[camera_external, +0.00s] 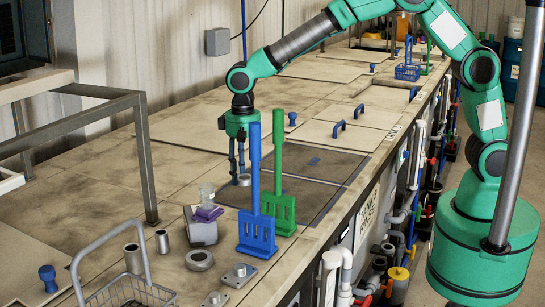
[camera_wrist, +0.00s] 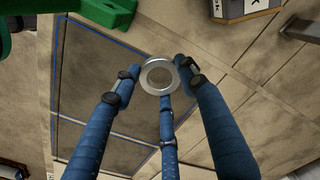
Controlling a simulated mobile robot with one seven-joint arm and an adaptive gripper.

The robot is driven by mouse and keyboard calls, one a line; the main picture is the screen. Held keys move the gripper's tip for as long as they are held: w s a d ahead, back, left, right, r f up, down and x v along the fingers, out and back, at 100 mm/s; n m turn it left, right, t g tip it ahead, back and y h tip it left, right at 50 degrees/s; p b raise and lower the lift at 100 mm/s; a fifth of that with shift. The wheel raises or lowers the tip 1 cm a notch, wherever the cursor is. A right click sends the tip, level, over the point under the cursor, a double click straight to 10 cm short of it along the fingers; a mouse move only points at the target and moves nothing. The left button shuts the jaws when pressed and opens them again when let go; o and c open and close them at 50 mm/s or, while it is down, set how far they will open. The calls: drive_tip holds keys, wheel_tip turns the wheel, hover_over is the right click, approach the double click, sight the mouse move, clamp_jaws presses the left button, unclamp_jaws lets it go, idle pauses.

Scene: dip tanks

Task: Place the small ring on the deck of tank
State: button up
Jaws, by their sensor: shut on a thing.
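My gripper (camera_external: 239,177) points straight down over the tank deck (camera_external: 190,165). In the wrist view its blue fingers (camera_wrist: 160,85) are closed around a small metal ring (camera_wrist: 147,82). The ring also shows at the fingertips in the external view (camera_external: 244,181), close to the left edge of a dark grey panel (camera_external: 325,165) set in the deck. In the wrist view the dark panel (camera_wrist: 85,110), edged by a blue line, lies below and left of the ring. I cannot tell how far the ring is above the surface.
A blue rack (camera_external: 256,230) and a green rack (camera_external: 281,208) stand upright just in front of the gripper. A larger grey ring (camera_external: 188,260), metal cylinders (camera_external: 134,259) and a wire basket (camera_external: 130,294) are nearer.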

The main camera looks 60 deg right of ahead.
drive_tip(key=w+a+r+m+p, duration=0.1)
drive_tip(key=a+r, duration=0.3)
drive_tip(key=a, duration=0.5)
drive_tip(key=w+a+r+m+p, duration=0.2)
drive_tip(key=a+r, duration=0.2)
drive_tip(key=a, duration=0.4)
drive_tip(key=w+a+r+m+p, duration=0.1)
drive_tip(key=a+r, duration=0.3)
drive_tip(key=a, duration=0.5)
drive_tip(key=s+f+n, duration=0.1)
drive_tip(key=s+f, duration=0.4)
drive_tip(key=s, duration=0.1)
drive_tip(key=s+f+n+p, duration=0.1)
drive_tip(key=s+f+n, duration=0.1)
drive_tip(key=s+f, duration=0.4)
drive_tip(key=s+f+n, duration=0.2)
drive_tip(key=s+f, duration=0.4)
drive_tip(key=shift+s+f, duration=0.1)
drive_tip(key=shift+f, duration=0.05)
drive_tip(key=w+a+p, duration=0.1)
drive_tip(key=w+a, duration=0.2)
drive_tip(key=w+a+f+p, duration=0.1)
drive_tip(key=w+a, duration=0.3)
drive_tip(key=w+a+p, duration=0.1)
drive_tip(key=w+a, duration=0.2)
drive_tip(key=w, duration=0.1)
drive_tip(key=shift+w+a+f, duration=0.1)
drive_tip(key=shift+a+f, duration=0.1)
drive_tip(key=shift+a, duration=0.05)
drive_tip(key=shift+a, duration=0.1)
